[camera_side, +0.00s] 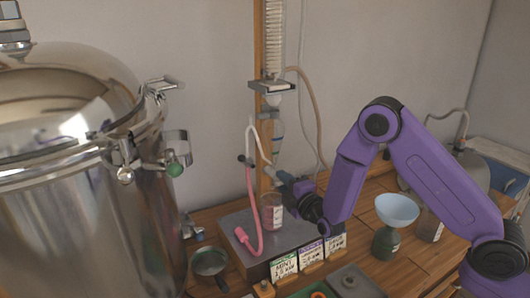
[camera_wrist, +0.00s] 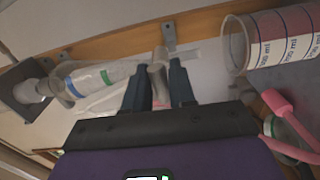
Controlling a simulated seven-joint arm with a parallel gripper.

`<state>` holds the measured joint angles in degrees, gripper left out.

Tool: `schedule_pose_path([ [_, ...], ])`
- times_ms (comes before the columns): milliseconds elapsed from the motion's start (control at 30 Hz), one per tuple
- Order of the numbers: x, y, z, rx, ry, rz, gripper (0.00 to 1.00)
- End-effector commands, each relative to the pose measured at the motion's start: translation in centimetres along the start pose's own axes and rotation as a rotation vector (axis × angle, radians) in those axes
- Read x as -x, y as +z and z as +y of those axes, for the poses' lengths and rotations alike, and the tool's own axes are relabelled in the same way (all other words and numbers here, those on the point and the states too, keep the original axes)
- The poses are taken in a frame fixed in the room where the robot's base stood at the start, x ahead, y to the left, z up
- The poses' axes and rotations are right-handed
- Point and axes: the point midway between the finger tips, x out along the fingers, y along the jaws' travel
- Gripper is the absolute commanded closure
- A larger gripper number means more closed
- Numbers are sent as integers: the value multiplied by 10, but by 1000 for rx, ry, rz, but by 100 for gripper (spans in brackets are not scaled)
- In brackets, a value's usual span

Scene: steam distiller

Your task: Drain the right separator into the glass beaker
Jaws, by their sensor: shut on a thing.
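The glass separator (camera_side: 277,141) hangs upright on the wooden post, with coloured bands on its body. It also shows in the wrist view (camera_wrist: 98,78), with blue and green bands, its narrow end reaching my gripper's fingers. My gripper (camera_side: 287,180) is at the separator's lower end; in the wrist view (camera_wrist: 160,75) its two dark fingers are closed around a small pale part there, which looks like the tap. The glass beaker (camera_side: 272,212) stands below on the grey base, with pink showing on it; its marked wall is clear in the wrist view (camera_wrist: 270,42). Its liquid level is unclear.
A pink tube (camera_side: 251,195) hangs beside the post, left of the beaker. A large steel still (camera_side: 85,190) fills the left. Small label cards (camera_side: 310,252) line the base's front. A funnel (camera_side: 397,209) on a green bottle stands right, near my arm.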

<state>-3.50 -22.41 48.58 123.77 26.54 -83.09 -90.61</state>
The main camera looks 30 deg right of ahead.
Motion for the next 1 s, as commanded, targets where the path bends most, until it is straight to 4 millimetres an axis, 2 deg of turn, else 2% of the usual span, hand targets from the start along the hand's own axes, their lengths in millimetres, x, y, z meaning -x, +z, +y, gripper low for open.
schedule_pose_path([
  [33,0,-6,1,-16,4,13,90],
  [67,0,-6,1,-16,4,13,69],
  [100,0,-6,1,-15,4,14,56],
  [133,0,-6,1,-14,4,13,53],
  [467,4,-4,0,-10,1,9,53],
  [1000,58,-4,0,-8,-1,10,53],
])
